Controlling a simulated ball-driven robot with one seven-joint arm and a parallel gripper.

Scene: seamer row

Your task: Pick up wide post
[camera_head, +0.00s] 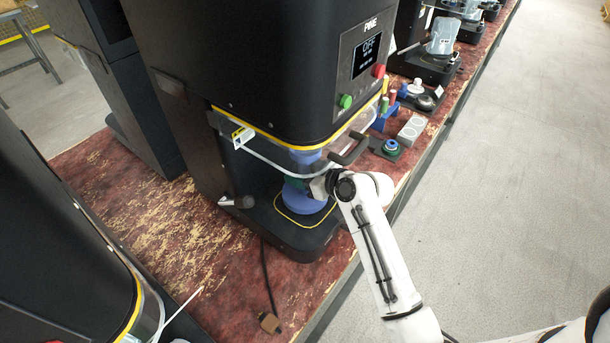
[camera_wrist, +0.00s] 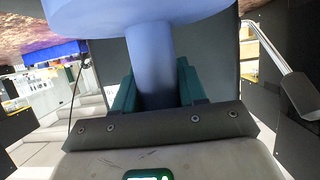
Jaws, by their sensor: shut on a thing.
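The wide post (camera_head: 304,203) is blue, with a broad round base and a narrower stem. In the head view it is upright inside the open front of the tall black machine, at the yellow outline on the machine's floor plate; I cannot tell whether it touches the plate. My gripper (camera_head: 299,184) reaches in from the right and is shut on the stem. In the wrist view the stem (camera_wrist: 152,65) sits between the teal fingers of my gripper (camera_wrist: 155,88), below a wide blue disc. My wrist partly hides the post in the head view.
The black machine (camera_head: 255,70) overhangs the post, with a clear guard and a dark handle (camera_head: 350,150) close above my wrist. A cable end (camera_head: 269,322) lies on the red bench. Small fixtures and a grey block (camera_head: 411,130) stand to the right. The floor at right is clear.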

